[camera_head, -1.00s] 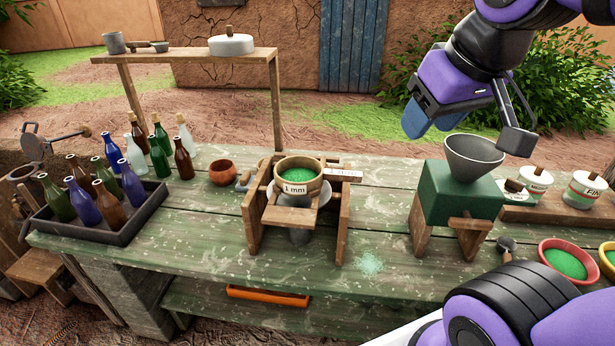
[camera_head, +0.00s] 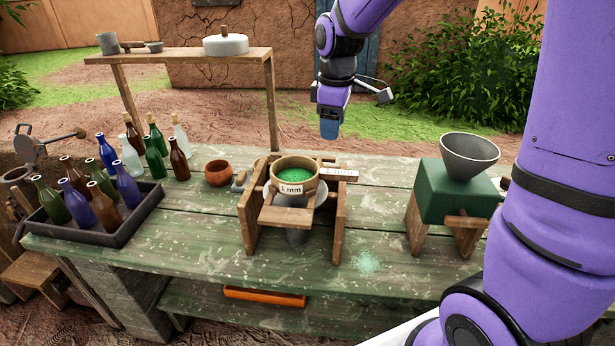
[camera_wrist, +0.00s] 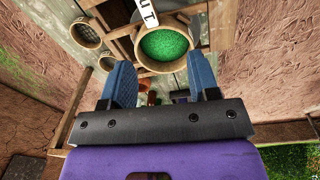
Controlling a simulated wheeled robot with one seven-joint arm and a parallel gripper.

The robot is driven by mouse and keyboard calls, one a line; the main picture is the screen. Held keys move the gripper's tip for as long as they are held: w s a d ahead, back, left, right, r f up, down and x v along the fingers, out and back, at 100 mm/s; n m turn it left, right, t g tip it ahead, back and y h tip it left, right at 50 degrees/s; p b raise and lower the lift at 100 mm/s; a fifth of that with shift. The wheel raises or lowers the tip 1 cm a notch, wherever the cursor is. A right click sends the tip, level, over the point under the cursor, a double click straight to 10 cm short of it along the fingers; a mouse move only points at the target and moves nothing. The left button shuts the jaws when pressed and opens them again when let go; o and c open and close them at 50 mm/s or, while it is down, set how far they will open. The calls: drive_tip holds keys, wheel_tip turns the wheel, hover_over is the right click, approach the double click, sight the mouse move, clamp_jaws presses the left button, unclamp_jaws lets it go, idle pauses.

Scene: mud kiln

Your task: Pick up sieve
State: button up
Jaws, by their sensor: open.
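The sieve (camera_head: 312,188) is a round wooden frame holding green grains, with a "1 mm" label on its front. It rests in a wooden stand (camera_head: 251,222) on the green table. A handle with a white label sticks out to its right. My gripper (camera_head: 330,130) is open and empty, above and behind the sieve and slightly right of it in the head view. In the wrist view, the sieve (camera_wrist: 163,69) shows beyond my open gripper (camera_wrist: 161,82), apart from the blue fingers. Its handle points up in that picture.
A green box with a grey funnel (camera_head: 470,153) stands right. A red-brown bowl (camera_head: 219,173), loose bottles and a bottle tray (camera_head: 122,234) stand left. A raised wooden shelf (camera_head: 190,56) is behind. Bare tabletop (camera_head: 385,215) lies between stand and box.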

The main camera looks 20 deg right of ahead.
drive_tip(key=n, duration=0.2)
hover_over(327, 170)
drive_tip(key=a, duration=0.1)
wheel_tip(327, 170, down, 4)
drive_tip(key=shift+g, duration=0.4)
wheel_tip(327, 170, down, 6)
drive_tip(key=shift+r, duration=0.1)
drive_tip(key=f, duration=0.2)
drive_tip(key=d+f, duration=0.1)
drive_tip(key=f, duration=0.1)
drive_tip(key=shift+s, duration=0.1)
drive_tip(key=shift+f, duration=0.6)
drive_tip(key=shift+c, duration=0.4)
clamp_jaws()
